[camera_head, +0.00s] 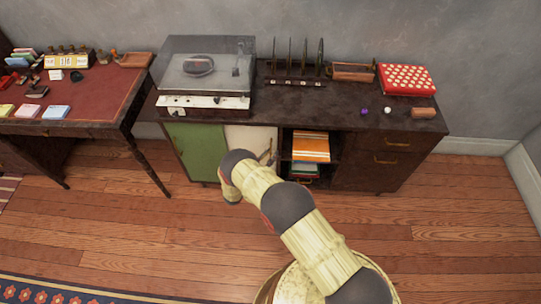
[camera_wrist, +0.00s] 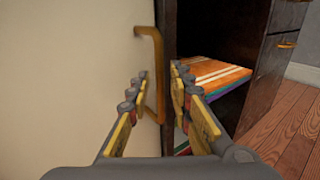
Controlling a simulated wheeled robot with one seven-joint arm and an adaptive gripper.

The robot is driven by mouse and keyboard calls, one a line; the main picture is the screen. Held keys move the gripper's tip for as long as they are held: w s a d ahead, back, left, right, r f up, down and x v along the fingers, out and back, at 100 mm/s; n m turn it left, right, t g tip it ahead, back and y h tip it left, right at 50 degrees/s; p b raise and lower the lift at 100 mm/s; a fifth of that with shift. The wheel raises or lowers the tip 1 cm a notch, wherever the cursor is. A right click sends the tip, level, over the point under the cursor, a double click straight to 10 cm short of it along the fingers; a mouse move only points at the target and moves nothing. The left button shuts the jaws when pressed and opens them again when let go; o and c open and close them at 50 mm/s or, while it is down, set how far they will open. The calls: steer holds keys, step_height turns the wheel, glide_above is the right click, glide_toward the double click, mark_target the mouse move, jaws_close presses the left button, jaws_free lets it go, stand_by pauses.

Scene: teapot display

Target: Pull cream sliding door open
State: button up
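The cream sliding door (camera_head: 247,136) is in the middle of the low dark cabinet, to the right of a green door (camera_head: 197,146). It fills the left of the wrist view (camera_wrist: 65,70). Its upright brass-coloured handle (camera_wrist: 158,60) is near the door's right edge. My gripper (camera_wrist: 160,76) is open, with one finger on each side of the handle's lower part. The handle stands between the fingers, and I cannot tell whether either touches it. In the head view my arm covers the door's lower part and most of the gripper.
Right of the door is an open compartment with striped orange items (camera_head: 310,146) on a shelf. Further right are drawers (camera_head: 385,158). A record player (camera_head: 207,72), a rack (camera_head: 297,65) and a red patterned box (camera_head: 406,79) stand on top. Wooden floor (camera_head: 130,235) in front is clear.

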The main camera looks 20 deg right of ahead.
steer(key=shift+c, duration=0.8)
steer(key=c, duration=0.4)
